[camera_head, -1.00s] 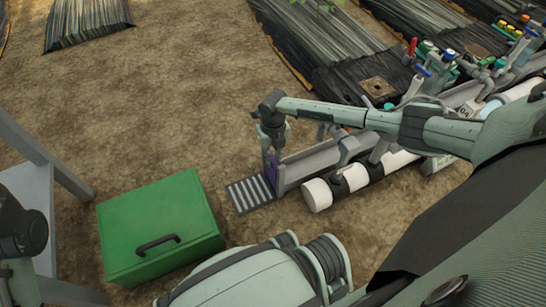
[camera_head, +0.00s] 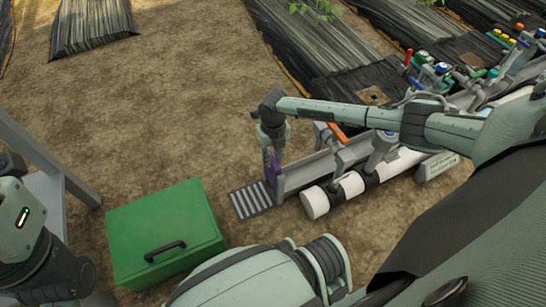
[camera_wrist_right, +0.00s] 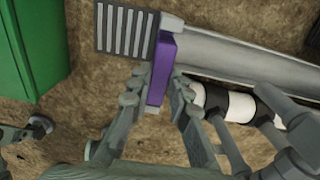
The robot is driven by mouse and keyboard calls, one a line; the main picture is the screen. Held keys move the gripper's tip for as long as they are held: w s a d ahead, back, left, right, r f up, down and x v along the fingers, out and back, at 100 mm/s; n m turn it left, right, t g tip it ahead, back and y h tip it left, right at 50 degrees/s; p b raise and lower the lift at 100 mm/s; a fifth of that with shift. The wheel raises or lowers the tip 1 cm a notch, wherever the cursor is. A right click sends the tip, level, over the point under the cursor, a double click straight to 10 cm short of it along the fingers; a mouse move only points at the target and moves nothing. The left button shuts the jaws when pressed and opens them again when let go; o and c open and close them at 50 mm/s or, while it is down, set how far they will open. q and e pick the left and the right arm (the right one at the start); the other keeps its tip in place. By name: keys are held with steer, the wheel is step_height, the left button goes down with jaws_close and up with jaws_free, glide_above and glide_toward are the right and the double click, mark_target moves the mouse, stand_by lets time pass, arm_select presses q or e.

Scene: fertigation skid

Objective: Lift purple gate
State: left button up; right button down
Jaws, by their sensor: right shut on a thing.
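The purple gate (camera_head: 270,168) is a thin upright plate at the near-left end of the grey channel (camera_head: 305,172), beside the slatted grate. It also shows in the right wrist view (camera_wrist_right: 160,72), at the channel's end. My right gripper (camera_head: 271,151) comes down over it from above. In the right wrist view my right gripper's fingers (camera_wrist_right: 156,80) stand on both sides of the gate, shut on it. Whether the gate's lower edge is clear of the channel cannot be told. My left arm shows at the lower left; its fingers are not visible.
The grate (camera_head: 250,200) lies on the soil at the channel's end. A green box (camera_head: 165,222) with a black handle stands to the left. A white pipe (camera_head: 317,202) runs along the channel. A grey stand (camera_head: 45,155) is at the left edge. Bare soil lies behind.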

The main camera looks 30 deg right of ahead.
steer(key=c, duration=1.4)
jaws_free()
steer(key=shift+f, duration=0.1)
step_height(320, 180, up, 12)
